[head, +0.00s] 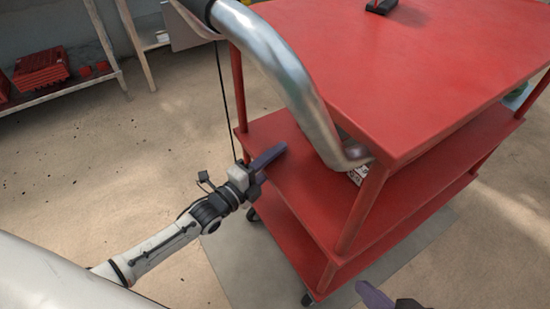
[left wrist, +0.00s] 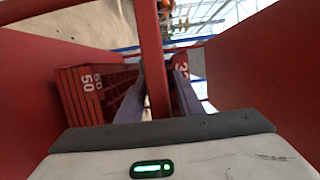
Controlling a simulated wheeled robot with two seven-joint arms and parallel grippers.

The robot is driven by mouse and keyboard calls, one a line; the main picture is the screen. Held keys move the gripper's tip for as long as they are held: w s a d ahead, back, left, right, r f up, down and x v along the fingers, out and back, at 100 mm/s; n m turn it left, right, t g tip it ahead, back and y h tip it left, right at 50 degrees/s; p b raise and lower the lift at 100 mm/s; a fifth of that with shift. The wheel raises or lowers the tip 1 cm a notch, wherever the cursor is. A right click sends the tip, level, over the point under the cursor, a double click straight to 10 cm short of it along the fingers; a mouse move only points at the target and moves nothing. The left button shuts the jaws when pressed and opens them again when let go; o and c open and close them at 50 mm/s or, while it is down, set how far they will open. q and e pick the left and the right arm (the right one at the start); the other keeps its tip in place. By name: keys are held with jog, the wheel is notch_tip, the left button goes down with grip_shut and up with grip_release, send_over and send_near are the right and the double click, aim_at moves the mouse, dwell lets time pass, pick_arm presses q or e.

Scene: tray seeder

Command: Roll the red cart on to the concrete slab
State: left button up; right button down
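The red cart (head: 420,70) has three shelves on corner posts and a bent metal handle (head: 290,85). A flat grey slab (head: 222,268) shows beneath and around it. The front castor (head: 307,298) appears over the slab; a further castor (head: 252,214) is near its edge. My left gripper (head: 272,157) reaches in from the left over the middle shelf, under the top one. In the left wrist view its fingers (left wrist: 157,95) are apart, with a red post (left wrist: 152,50) seen between them; I cannot tell whether they touch it. My right gripper (head: 388,298) is partly cut off at the bottom edge.
Red trays marked 50 (left wrist: 85,90) show in the left wrist view. A dark object (head: 381,6) lies on the cart top. A bench (head: 75,88) with a red crate (head: 41,68) stands at the back left. The brown floor left of the cart is clear.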

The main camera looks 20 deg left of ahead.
pick_arm(q)
grip_shut()
dwell(1.2)
